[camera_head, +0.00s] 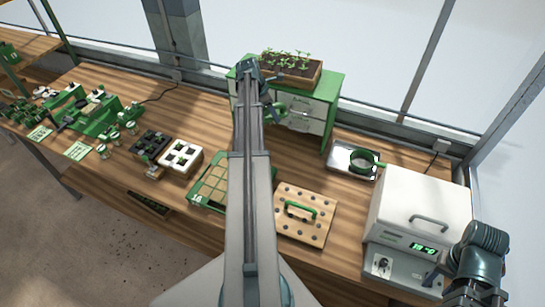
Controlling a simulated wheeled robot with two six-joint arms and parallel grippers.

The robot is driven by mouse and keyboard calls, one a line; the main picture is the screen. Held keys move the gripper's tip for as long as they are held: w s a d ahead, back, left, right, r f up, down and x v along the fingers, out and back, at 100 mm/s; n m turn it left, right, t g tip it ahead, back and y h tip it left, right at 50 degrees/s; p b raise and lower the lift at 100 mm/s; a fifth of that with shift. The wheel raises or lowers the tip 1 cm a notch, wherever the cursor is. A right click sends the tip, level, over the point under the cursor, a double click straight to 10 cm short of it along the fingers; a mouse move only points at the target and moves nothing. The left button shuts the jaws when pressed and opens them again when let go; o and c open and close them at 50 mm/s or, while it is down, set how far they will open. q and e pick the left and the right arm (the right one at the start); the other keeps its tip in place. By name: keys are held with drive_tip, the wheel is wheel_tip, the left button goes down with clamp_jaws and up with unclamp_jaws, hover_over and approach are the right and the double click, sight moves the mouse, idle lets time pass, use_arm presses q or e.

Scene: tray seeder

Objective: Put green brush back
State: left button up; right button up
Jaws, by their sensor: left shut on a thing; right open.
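My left arm reaches across the middle of the bench, and my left gripper (271,100) is at the front left of the green-topped white drawer cabinet (318,119). It is shut on a small green thing (280,110) that looks like the green brush. The arm and gripper hide much of it, and I cannot tell whether it touches the cabinet. My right gripper (435,277) is open at the lower right, in front of the white device, and appears empty.
A seedling tray (292,69) stands on the cabinet. A green ring-shaped sieve (364,162) sits on a metal tray (345,149). A holed wooden board (293,229), green seed tray (202,203) and white oven-like device (415,207) are nearby.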

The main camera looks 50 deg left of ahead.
use_arm(q)
wheel_tip(320, 180, down, 17)
drive_tip(key=b, duration=1.5)
drive_tip(key=shift+b, duration=0.3)
wheel_tip(320, 180, down, 4)
drive_tip(key=b, duration=0.4)
drive_tip(key=shift+f, duration=0.2)
drive_tip(key=shift+r, duration=0.15)
drive_tip(key=o, duration=1.2)
